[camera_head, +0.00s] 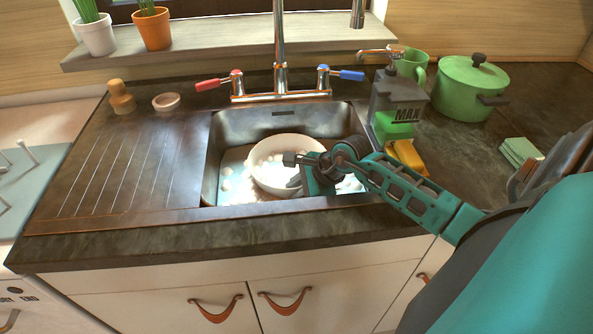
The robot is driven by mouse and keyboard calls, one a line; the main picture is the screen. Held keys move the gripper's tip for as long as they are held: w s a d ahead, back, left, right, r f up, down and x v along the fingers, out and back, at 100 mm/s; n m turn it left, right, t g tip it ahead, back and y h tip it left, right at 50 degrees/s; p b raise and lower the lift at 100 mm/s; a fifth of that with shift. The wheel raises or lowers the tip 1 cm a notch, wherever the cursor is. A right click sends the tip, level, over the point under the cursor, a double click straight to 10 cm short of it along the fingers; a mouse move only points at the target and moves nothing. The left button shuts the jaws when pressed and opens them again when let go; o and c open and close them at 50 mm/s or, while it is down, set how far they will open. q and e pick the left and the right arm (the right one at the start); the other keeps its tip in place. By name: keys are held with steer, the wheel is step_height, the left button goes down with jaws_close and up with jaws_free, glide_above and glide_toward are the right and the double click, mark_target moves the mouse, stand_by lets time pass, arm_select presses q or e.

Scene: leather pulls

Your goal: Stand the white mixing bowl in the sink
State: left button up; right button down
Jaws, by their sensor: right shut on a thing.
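The white mixing bowl (268,170) is inside the metal sink (235,126), open side up. White foam and pale water show around it. I cannot tell whether its base touches the sink floor. My right gripper (294,171) reaches in from the right and is shut on the bowl at its right side. The gripper and wrist hide that side of the bowl. My left gripper is not in view.
A tap (280,80) with red and blue levers stands behind the sink. A soap dispenser (398,100), a yellow sponge (406,156), a green mug (413,65) and a green pot (468,88) stand to the right.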

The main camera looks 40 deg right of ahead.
steer(key=c, duration=0.9)
jaws_free()
steer(key=shift+r, duration=0.1)
steer(key=p+v, duration=0.1)
steer(key=v, duration=1.1)
steer(key=shift+w, duration=0.1)
